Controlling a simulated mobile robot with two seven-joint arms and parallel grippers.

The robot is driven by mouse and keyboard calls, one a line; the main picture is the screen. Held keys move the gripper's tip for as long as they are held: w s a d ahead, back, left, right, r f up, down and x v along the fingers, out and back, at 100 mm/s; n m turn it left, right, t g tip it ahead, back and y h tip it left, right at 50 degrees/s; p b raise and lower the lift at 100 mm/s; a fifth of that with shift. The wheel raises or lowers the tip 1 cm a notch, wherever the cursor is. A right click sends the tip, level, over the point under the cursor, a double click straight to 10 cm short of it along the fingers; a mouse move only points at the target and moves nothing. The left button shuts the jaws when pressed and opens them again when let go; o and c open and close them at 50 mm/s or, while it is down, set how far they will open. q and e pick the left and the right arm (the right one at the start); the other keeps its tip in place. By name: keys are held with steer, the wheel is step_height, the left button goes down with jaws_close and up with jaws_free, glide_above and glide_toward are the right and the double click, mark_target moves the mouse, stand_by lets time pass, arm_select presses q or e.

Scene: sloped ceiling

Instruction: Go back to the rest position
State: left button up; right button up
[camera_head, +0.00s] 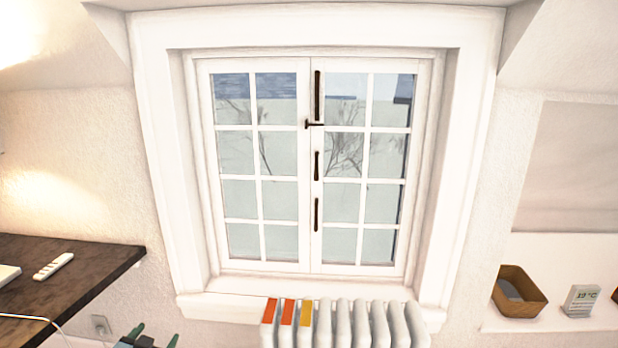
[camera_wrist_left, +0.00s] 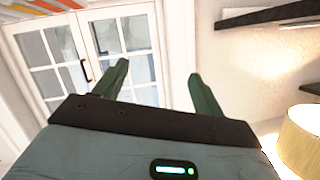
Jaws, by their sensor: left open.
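My left gripper (camera_head: 152,340) shows only at the bottom edge of the head view, left of the radiator. In the left wrist view the two green fingers of my left gripper (camera_wrist_left: 157,82) stand apart with nothing between them. The window and the bare wall lie beyond the fingers there. My right gripper is in neither view.
A closed white window (camera_head: 310,170) fills the middle, above a white radiator (camera_head: 360,325) with orange and yellow sections. A dark desk (camera_head: 100,262) with a white remote (camera_head: 53,266) is at left. A wooden basket (camera_head: 520,290) and a temperature display (camera_head: 581,300) sit on the right ledge.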

arm_select(q)
steer(key=s+d+f+g+h, duration=0.1)
steer(key=s+d+f, duration=0.2)
steer(key=s+f, duration=0.25)
steer(key=s+d+f+g, duration=0.1)
steer(key=s+d+f, duration=0.2)
steer(key=s+f, duration=0.25)
steer(key=s+d+f+g, duration=0.1)
steer(key=s+d+f, duration=0.1)
steer(key=s, duration=0.8)
steer(key=s+d+f+g+h, duration=0.1)
steer(key=s+d, duration=0.4)
steer(key=s, duration=0.6)
steer(key=s+d+f+n+g+h, duration=0.1)
steer(key=s+d+f, duration=0.1)
steer(key=s, duration=0.8)
steer(key=shift+s+d+f+g, duration=0.35)
steer(key=shift+s+d+g, duration=0.05)
steer(key=shift+d, duration=0.4)
